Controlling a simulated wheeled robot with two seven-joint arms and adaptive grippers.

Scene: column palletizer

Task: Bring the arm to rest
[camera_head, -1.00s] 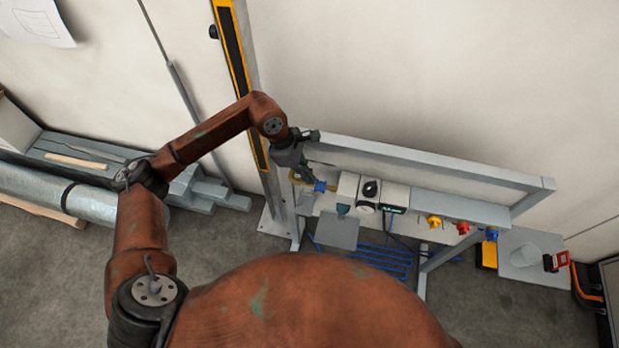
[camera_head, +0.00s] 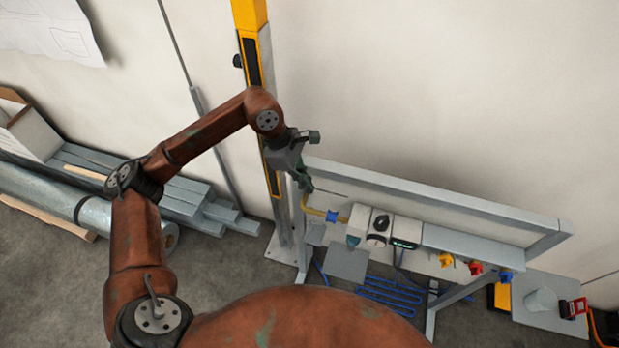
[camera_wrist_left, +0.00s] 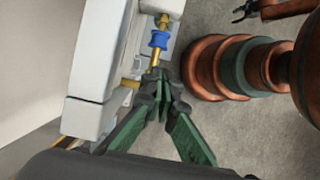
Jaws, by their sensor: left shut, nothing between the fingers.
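My left arm comes in from the left in the head view, bent at the elbow. Its left gripper (camera_head: 305,183) is shut and empty, above the left end of the grey frame (camera_head: 430,192). Just below and right of it is a blue fitting (camera_head: 333,216) on a yellow pipe (camera_head: 313,211). In the left wrist view the green-padded fingers of the left gripper (camera_wrist_left: 165,78) meet at their tips, near the blue fitting (camera_wrist_left: 159,39); contact cannot be told. A small dark gripper (camera_wrist_left: 241,12), seemingly my right one, shows at the top right; its jaw state is unclear.
White units with a gauge (camera_head: 376,240) sit on the frame, with yellow (camera_head: 446,259), red (camera_head: 475,268) and blue (camera_head: 505,277) knobs to the right. A yellow-black column (camera_head: 250,60) stands behind my forearm. Grey beams (camera_head: 190,212) and a silver roll (camera_head: 95,212) lie at left.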

